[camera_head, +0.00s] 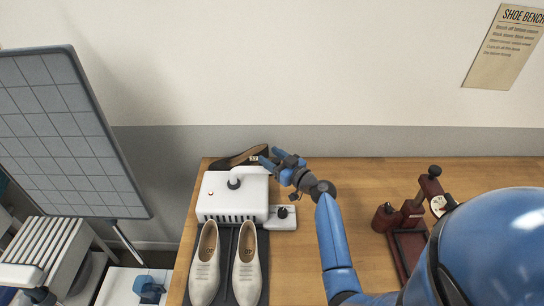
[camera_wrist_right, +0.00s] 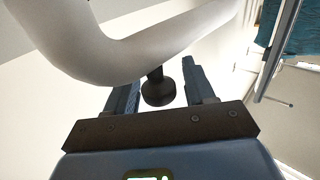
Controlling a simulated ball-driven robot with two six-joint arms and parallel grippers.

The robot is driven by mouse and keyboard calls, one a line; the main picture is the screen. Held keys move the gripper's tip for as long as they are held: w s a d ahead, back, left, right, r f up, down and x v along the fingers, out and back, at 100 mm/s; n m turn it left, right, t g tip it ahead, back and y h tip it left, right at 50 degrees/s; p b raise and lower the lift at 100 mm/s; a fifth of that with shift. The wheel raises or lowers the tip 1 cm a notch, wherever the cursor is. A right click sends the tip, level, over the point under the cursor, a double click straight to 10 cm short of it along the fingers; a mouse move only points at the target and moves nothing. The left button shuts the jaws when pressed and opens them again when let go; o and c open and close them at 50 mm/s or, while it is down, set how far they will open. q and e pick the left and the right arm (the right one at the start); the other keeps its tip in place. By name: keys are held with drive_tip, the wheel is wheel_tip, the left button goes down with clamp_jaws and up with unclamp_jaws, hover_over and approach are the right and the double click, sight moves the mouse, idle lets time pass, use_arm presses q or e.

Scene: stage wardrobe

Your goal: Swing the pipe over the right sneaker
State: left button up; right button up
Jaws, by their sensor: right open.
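A white pipe (camera_head: 252,171) rises from a dark pivot on top of a white box (camera_head: 232,204) and points right, away from the shoes. Two pale sneakers lie side by side on a dark mat in front of the box; the right sneaker (camera_head: 247,268) is below the box's right half. My right gripper (camera_head: 268,157) is open at the pipe's free end. In the right wrist view the pipe (camera_wrist_right: 130,55) crosses above the open fingers (camera_wrist_right: 160,92), and a black knob (camera_wrist_right: 158,90) on a short stem sits between them. I cannot tell whether they touch it. My left gripper is not in view.
A brown shoe (camera_head: 238,158) lies behind the box. A small black dial (camera_head: 283,211) is on a white plate at its right. A dark red device (camera_head: 408,222) stands further right. A grey gridded panel (camera_head: 66,130) stands left. The wooden bench between dial and device is partly covered by my right arm.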

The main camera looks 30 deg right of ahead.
clamp_jaws()
idle(0.3)
drive_tip(key=shift+a, duration=0.1)
